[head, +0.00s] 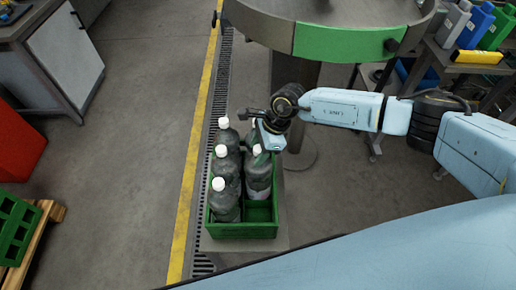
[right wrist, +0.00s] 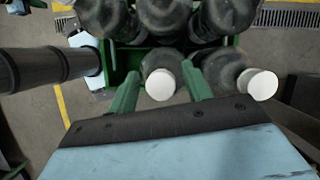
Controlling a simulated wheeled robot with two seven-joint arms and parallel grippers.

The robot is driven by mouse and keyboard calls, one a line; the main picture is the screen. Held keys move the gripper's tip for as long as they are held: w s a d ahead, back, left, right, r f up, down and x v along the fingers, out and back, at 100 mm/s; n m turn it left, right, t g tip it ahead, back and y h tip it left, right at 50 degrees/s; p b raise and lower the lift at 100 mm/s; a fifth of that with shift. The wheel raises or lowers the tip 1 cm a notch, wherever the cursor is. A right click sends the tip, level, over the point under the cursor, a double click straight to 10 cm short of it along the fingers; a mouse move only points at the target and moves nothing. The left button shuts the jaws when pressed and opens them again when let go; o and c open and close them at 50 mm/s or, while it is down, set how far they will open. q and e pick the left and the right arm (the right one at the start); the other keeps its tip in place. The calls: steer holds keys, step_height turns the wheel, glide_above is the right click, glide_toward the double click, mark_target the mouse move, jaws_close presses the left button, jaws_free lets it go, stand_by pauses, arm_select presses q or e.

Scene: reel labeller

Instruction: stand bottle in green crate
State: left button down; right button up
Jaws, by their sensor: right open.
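A green crate (head: 243,232) stands on a grey platform. It holds several dark bottles with white caps. Three of them form its left column, such as the front-left bottle (head: 225,205). A right-column bottle (head: 259,180) stands behind the crate's empty front-right compartment (head: 261,214). My right gripper (head: 258,142) is over the right column and partly hides the bottles there. In the right wrist view its green fingers (right wrist: 160,88) are open, with one upright bottle's white cap (right wrist: 160,85) between them. Another right-column bottle (right wrist: 235,72) stands beside the fingers. My left gripper does not show.
A round machine table with a green front panel (head: 343,42) stands behind the crate. A yellow floor line (head: 196,140) and drain grate run to its left. Another green crate (head: 14,228) sits on a pallet at far left. Coloured jugs (head: 476,25) stand at upper right.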

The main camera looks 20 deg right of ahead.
steer(key=b+v, duration=0.1)
steer(key=v, duration=1.1)
